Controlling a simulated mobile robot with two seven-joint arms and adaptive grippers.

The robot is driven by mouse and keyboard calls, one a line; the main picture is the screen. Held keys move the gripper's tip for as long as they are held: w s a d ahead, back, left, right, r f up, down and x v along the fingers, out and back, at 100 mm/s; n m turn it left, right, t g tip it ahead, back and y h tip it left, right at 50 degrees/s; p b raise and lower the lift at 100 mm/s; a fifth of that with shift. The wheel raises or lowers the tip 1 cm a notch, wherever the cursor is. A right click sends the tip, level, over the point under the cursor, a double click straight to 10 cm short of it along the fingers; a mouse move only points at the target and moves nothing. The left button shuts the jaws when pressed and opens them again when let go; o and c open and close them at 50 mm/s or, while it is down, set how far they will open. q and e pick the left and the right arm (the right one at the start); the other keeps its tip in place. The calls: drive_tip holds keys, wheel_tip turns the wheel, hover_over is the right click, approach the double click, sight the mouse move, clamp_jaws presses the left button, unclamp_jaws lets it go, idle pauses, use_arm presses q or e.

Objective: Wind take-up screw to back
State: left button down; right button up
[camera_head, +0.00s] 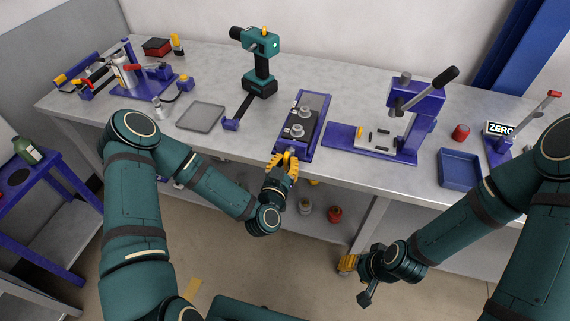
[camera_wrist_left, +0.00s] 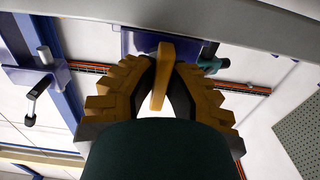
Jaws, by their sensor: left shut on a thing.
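The overband magnet (camera_head: 302,122) is a blue-purple frame with a dark belt and grey round parts on top, at the middle of the bench near its front edge. My left gripper (camera_head: 284,162) is at the frame's front end. In the left wrist view its stepped yellow fingers are closed around a flat tan bar (camera_wrist_left: 161,70), which looks like the handle of the take-up screw. The fingers hide most of the screw in the head view. My right gripper (camera_head: 348,264) hangs low in front of the bench, away from the magnet; its fingers are mostly hidden.
A teal drill-like tool (camera_head: 258,62) stands behind left of the magnet, and a grey tray (camera_head: 201,116) lies left. A blue lever press (camera_head: 405,125) stands close on the right. A blue tray (camera_head: 460,168) and a red cylinder (camera_head: 461,132) are farther right.

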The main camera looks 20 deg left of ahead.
use_arm(q)
drive_tip(key=n+b, duration=0.1)
drive_tip(key=n, duration=0.1)
drive_tip(key=shift+f+n, duration=0.1)
drive_tip(key=shift+n, duration=1.3)
drive_tip(key=n+b, duration=0.1)
drive_tip(key=n, duration=0.2)
drive_tip(key=shift+n, duration=0.9)
drive_tip(key=n, duration=0.3)
drive_tip(key=shift+b, duration=0.4)
drive_tip(key=shift+n, duration=0.9)
